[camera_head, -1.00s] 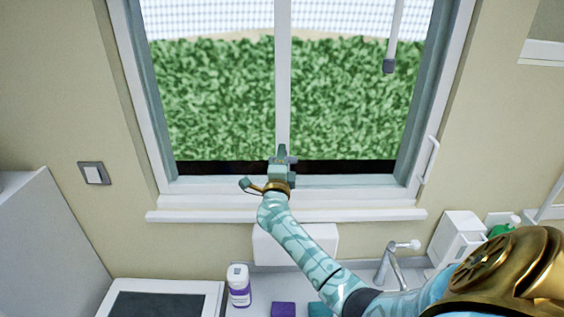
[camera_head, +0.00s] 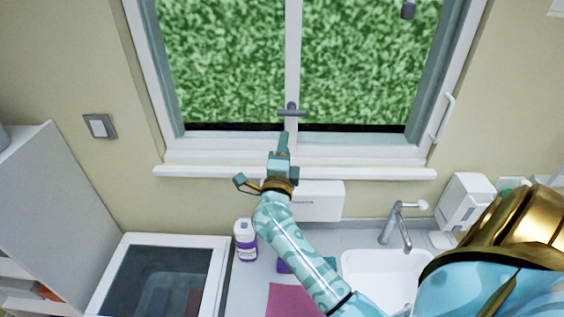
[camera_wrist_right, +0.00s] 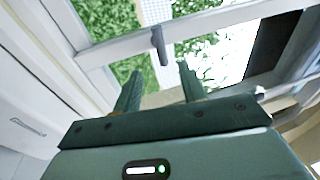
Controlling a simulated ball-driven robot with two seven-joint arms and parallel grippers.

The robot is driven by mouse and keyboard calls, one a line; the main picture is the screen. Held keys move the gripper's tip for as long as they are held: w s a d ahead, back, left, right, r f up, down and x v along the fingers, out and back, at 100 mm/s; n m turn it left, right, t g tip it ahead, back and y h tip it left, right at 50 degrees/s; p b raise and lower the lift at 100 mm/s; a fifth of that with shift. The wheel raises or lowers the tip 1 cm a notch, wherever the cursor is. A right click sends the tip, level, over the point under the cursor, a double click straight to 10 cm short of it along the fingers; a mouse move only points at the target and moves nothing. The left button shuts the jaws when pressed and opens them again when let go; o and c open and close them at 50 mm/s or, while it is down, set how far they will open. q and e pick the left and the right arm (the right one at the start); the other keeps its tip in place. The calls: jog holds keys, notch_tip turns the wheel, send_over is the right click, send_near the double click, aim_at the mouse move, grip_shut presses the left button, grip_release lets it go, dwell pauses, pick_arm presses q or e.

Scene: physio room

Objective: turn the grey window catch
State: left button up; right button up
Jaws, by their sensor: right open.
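The grey window catch (camera_head: 291,112) is on the white middle post of the window, low down. In the head view its bar lies level across the post. In the wrist view the catch (camera_wrist_right: 159,46) shows beyond my fingertips, in line with the gap between them. My right gripper (camera_head: 284,140) is just below the catch in the head view. In the wrist view its two fingers (camera_wrist_right: 159,75) are spread apart with nothing between them, clear of the catch. My left gripper is not in view.
A white sill (camera_head: 400,173) runs under the window. Below are a counter with a tap (camera_head: 398,225), a sink (camera_head: 385,270) and a white-and-purple bottle (camera_head: 245,242). A white-framed, dark-topped unit (camera_head: 225,270) stands at lower left. A white handle (camera_head: 442,118) is on the window's right side.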

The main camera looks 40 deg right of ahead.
jog(key=v, duration=0.3)
jog(key=shift+a+r+b, duration=0.1)
jog(key=shift+b, duration=0.2)
dwell(0.3)
